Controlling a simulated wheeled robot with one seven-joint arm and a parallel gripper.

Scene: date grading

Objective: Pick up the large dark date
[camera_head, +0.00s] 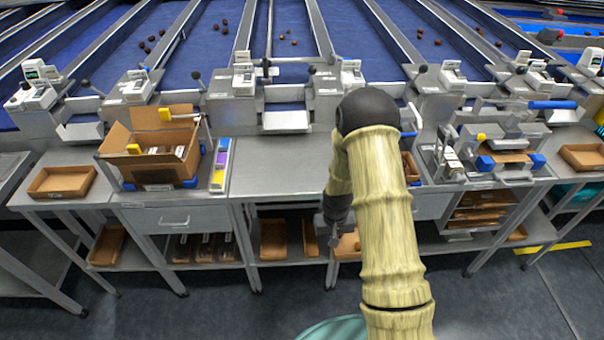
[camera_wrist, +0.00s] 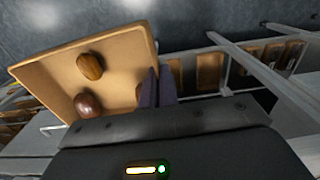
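In the wrist view, a tan open tray (camera_wrist: 40,66) is tilted across the left side. Inside it lie a brown striped oval date (camera_wrist: 91,66) and a glossy dark reddish-brown date (camera_wrist: 88,105). A third brown piece (camera_wrist: 140,95) is partly hidden behind my gripper. I cannot tell for certain which is the large dark date. My gripper (camera_wrist: 158,72) shows two purplish fingers close together, with nothing seen between them. They overlap the tray's right edge, to the right of the two whole dates. In the head view my arm hides the gripper's fingertips.
In the head view, a grey worktop (camera_head: 278,165) has a clear middle. An open cardboard box (camera_head: 160,135) stands left and a metal device (camera_head: 490,150) right. A small tray (camera_head: 62,182) lies far left. Blue sorting lanes (camera_head: 295,30) with scattered dates run behind.

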